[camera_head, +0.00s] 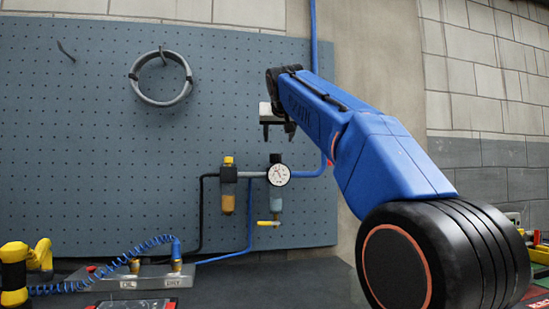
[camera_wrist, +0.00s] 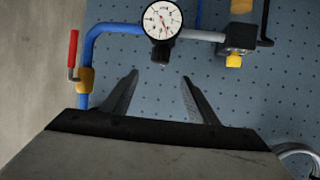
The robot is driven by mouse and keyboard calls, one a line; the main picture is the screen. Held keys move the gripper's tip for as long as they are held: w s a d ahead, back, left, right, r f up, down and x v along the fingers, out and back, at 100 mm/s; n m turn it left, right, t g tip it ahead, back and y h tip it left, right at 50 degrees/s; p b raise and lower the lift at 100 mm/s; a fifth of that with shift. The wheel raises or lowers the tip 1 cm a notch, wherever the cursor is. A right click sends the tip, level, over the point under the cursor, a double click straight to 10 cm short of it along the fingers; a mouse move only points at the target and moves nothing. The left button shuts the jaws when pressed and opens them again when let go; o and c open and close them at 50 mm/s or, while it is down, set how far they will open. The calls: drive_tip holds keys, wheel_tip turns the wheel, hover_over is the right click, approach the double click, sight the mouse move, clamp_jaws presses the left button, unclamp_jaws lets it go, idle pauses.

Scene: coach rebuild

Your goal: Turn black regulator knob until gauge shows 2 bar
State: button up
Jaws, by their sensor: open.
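The black regulator knob (camera_head: 275,158) sits on top of the regulator on the pegboard, just above the round white gauge (camera_head: 278,175). In the wrist view the picture is upside down, so the knob (camera_wrist: 159,52) shows below the gauge (camera_wrist: 162,19). The gauge has a needle, but its reading is too small to tell. My gripper (camera_head: 278,137) is open and empty above the knob, pointing down. In the wrist view its two fingertips (camera_wrist: 160,76) are spread wide, with the knob beyond them, roughly centred and apart from both.
A filter with a yellow cap (camera_head: 228,160) stands left of the regulator. A yellow-handled valve (camera_head: 268,223) is below it. A blue pipe (camera_head: 314,171) runs up on the right; a red-handled valve (camera_wrist: 73,53) shows in the wrist view. A grey ring (camera_head: 161,101) hangs upper left.

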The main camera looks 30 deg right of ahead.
sight(276, 156)
drive_tip(key=x, duration=1.5)
drive_tip(key=shift+w+d+f, duration=0.1)
drive_tip(key=shift+w+f, duration=0.05)
drive_tip(key=shift+f, duration=0.1)
drive_tip(key=c, duration=1)
